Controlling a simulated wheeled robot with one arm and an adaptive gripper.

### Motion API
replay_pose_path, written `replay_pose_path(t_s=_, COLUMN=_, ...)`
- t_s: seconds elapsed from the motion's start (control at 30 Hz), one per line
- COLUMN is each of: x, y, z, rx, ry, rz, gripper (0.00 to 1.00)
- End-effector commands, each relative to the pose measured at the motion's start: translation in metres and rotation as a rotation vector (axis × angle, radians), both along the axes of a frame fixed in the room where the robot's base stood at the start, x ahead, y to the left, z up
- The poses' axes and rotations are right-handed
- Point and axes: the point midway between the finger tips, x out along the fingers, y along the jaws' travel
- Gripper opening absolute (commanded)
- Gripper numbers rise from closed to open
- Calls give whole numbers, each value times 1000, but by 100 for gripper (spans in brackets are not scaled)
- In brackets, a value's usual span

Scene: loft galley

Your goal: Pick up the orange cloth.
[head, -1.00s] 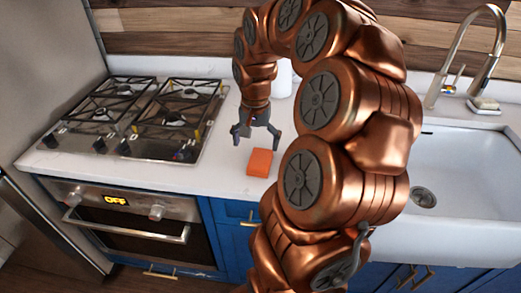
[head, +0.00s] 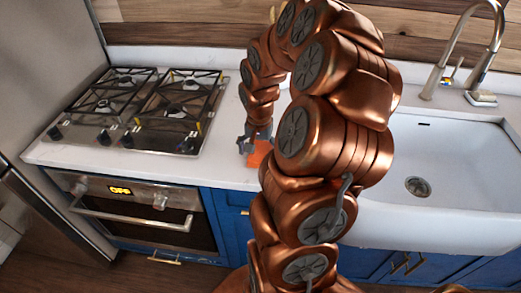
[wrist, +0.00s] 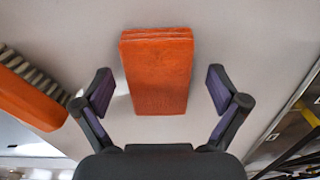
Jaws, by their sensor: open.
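The orange cloth (head: 261,154) is a folded, flat rectangular pad on the white counter, between the cooktop and the sink. My gripper (head: 255,148) is over it and hides part of it in the head view. In the wrist view the orange cloth (wrist: 157,75) lies centred ahead of my gripper (wrist: 161,88). The two fingers are spread wide, one to each side of the cloth, with a gap on both sides. Nothing is held. The height of the fingertips above the counter is hard to tell.
The gas cooktop (head: 155,105) is left of the cloth, and its edge shows at the right of the wrist view. The white sink (head: 440,190) with a tall faucet (head: 489,50) is on the right. The oven (head: 140,212) is below the counter.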

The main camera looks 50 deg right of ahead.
Motion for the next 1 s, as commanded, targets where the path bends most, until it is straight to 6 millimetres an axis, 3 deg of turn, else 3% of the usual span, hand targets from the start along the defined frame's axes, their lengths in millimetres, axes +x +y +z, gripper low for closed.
replay_pose_path(t_s=0.23, x=0, y=0, z=-2, rx=0, ry=1, rz=0, gripper=96)
replay_pose_path(t_s=0.8, x=-1, y=0, z=-2, rx=1, ry=2, rz=0, gripper=38)
replay_pose_path(t_s=1.0, x=-1, y=0, z=-2, rx=1, ry=2, rz=1, gripper=37)
